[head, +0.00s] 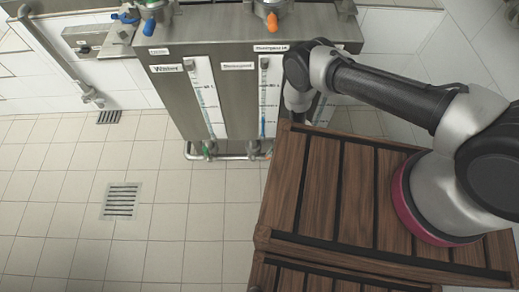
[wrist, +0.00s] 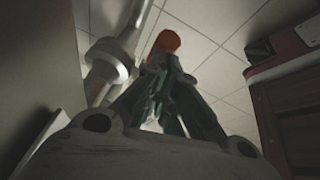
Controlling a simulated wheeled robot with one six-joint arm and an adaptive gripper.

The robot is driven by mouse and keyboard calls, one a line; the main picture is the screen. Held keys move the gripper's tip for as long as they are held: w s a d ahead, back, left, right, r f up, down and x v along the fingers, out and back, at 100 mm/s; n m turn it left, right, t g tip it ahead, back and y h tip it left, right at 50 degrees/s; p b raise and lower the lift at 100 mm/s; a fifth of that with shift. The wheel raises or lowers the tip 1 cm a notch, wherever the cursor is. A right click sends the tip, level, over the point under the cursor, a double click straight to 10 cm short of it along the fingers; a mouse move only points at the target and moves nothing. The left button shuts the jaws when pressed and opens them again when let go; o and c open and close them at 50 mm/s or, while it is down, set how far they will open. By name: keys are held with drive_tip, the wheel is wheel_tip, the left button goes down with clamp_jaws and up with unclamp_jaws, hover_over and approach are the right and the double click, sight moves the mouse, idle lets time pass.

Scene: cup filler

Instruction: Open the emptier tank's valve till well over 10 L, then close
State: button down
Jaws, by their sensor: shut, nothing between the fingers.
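A steel tank cabinet (head: 238,95) stands at the top of the head view, with a left gauge strip (head: 206,98) and a right gauge strip (head: 270,97). Their levels are too small to read. A small green-marked fitting (head: 208,148) is below the left gauge and another fitting (head: 254,148) is below the right one. My gripper (wrist: 165,85) is shut and empty in the wrist view. An orange handle (wrist: 168,41) shows right beyond its fingertips; I cannot tell if they touch. In the head view, my gripper is hidden beyond my arm and the wooden platform.
A slatted wooden platform (head: 340,190) carries my arm at the right. A blue handle (head: 150,27) and an orange handle (head: 272,21) are on top of the cabinet. A metal pipe (wrist: 108,65) stands close left of my fingers. The tiled floor (head: 170,235) at left is clear.

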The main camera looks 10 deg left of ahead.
drive_tip(key=shift+w+d+f, duration=0.1)
drive_tip(key=shift+d+f, duration=0.35)
drive_tip(key=shift+f, duration=0.35)
drive_tip(key=shift+w+d+f, duration=0.1)
drive_tip(key=shift+d+f, duration=0.3)
drive_tip(key=shift+f, duration=0.35)
